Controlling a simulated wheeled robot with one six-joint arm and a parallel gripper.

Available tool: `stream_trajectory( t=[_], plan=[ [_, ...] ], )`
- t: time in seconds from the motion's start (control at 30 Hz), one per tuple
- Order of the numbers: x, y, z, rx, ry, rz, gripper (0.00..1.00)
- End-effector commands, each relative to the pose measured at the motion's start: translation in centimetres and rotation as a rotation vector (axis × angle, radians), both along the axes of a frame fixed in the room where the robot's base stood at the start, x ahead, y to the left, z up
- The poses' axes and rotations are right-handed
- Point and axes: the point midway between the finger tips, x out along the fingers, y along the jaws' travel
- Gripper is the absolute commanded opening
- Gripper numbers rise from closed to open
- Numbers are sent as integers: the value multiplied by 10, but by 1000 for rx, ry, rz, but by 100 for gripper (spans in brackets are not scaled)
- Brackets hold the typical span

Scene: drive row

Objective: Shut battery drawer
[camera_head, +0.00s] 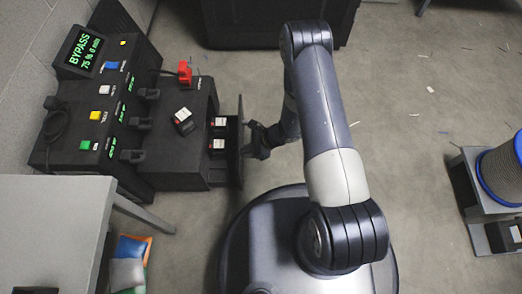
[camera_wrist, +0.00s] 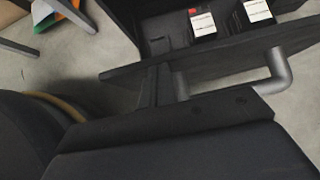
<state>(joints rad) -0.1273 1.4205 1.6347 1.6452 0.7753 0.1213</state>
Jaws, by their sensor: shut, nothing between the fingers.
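The battery drawer (camera_head: 222,172) is pulled out to the right from the black cabinet (camera_head: 200,92) in the head view. Two dark batteries with white labels (camera_head: 219,143) lie inside it. My gripper (camera_head: 251,138) is shut and empty, just outside the drawer's front panel (camera_head: 240,165). In the wrist view the drawer front (camera_wrist: 225,52) crosses the upper part, with a grey bar handle (camera_wrist: 277,75) on its outer side. My dark fingers (camera_wrist: 158,85) are close to the front beside one handle post; whether they touch is unclear. My gripper body hides most of the handle.
A loose battery (camera_head: 183,120) and a red object (camera_head: 185,72) are on the cabinet top. A console with a BYPASS screen (camera_head: 81,50) stands left. A grey table (camera_head: 50,225) is lower left, a cable reel (camera_head: 500,172) far right.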

Motion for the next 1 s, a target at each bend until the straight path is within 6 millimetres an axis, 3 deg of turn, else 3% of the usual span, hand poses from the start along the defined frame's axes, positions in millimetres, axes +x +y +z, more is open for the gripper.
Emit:
stream_trajectory(
  t=[0.2,0.5,0.7,1.0],
  plan=[
    [1,55,-4,1,-2,8,0],
    [3,109,-2,0,-1,3,0],
    [4,127,-1,0,0,0,0],
    [5,133,0,3,-2,0,0]
  ],
)
